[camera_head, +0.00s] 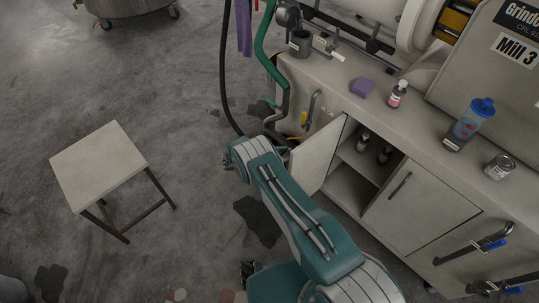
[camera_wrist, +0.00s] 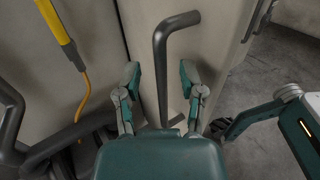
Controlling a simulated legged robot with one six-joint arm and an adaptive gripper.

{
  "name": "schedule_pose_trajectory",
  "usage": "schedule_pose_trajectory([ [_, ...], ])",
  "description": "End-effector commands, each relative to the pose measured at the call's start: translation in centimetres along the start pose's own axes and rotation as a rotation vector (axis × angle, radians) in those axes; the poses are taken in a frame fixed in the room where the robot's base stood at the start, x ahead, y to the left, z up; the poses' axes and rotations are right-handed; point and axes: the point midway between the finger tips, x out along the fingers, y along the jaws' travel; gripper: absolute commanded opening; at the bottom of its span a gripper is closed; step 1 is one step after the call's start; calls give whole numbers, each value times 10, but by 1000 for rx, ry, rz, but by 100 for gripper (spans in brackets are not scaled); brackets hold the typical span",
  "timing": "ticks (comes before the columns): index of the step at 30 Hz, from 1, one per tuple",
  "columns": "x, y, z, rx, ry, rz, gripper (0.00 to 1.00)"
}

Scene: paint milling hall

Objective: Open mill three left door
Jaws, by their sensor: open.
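In the head view the cabinet under the Mill 3 sign (camera_head: 516,48) has its left door (camera_head: 321,158) standing open, swung outward. The shelves inside show. In the wrist view a light grey panel that looks like this door's outer face (camera_wrist: 211,40) carries a dark bent bar handle (camera_wrist: 161,70). My gripper (camera_wrist: 160,76) is open, with one finger on each side of the handle and visible gaps to both. In the head view my forearm hides my gripper. The right door (camera_head: 420,203) is closed, with its handle (camera_head: 400,185) on its face.
Small bottles (camera_head: 363,140) stand inside the cabinet. A purple sponge (camera_head: 362,87), a pink-labelled bottle (camera_head: 397,94), a blue-lidded bottle (camera_head: 472,121) and a can (camera_head: 499,167) stand on top. A stool (camera_head: 98,165) stands left. A yellow tool (camera_wrist: 54,22) with an orange cable is left of the panel.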

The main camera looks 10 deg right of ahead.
Motion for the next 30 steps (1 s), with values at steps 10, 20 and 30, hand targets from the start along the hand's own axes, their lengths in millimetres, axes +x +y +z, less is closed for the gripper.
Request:
schedule_pose_trajectory([
  [10,-69,0,-2,1,1,2,51],
  [20,-97,1,-2,-1,1,-1,51],
  [30,-99,1,-1,-2,0,-2,51],
])
